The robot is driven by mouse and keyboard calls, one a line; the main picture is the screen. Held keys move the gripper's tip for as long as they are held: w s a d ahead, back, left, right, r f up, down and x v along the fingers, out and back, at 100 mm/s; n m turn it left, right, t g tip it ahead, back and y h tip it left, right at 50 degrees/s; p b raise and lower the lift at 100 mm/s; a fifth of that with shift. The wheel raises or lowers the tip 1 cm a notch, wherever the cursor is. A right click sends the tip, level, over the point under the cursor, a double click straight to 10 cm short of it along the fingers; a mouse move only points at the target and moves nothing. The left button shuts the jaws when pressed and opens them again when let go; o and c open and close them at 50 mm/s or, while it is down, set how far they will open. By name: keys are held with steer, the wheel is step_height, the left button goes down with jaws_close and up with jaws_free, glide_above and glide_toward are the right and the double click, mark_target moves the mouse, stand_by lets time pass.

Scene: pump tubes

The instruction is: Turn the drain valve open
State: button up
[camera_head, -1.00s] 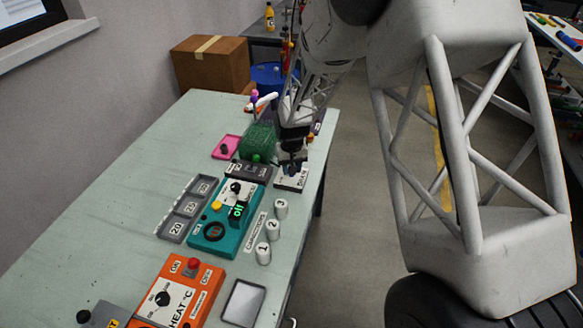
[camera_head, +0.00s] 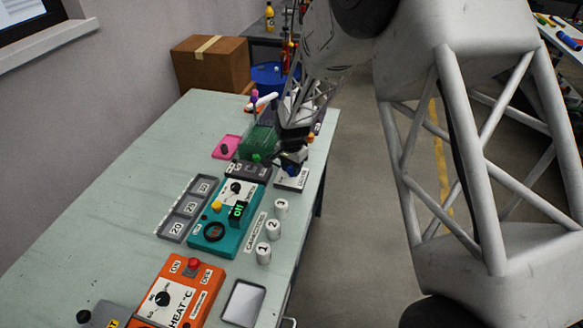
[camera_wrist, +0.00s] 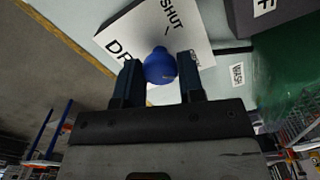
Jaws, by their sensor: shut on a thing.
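The drain valve is a round blue knob (camera_wrist: 160,68) on a white panel (camera_wrist: 128,36) whose letters read "DR" and "SHUT" in the wrist view; the rest of the word is hidden. My gripper (camera_wrist: 159,76) has one dark finger on each side of the knob and is shut on it. In the head view the panel (camera_head: 292,182) lies near the table's right edge, and my gripper (camera_head: 290,165) is low over it, leaning. The knob's pointer and exact angle cannot be made out.
A dark box (camera_head: 248,170) and a green cylinder (camera_head: 259,141) stand close left of the panel. A teal control unit (camera_head: 226,220) and several white numbered cylinders (camera_head: 272,229) are nearer. A pink tray (camera_head: 226,147) lies farther left.

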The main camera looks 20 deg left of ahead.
steer(key=shift+m, duration=0.3)
steer(key=o, duration=0.9)
steer(key=shift+r, duration=0.2)
steer(key=shift+r, duration=3.75)
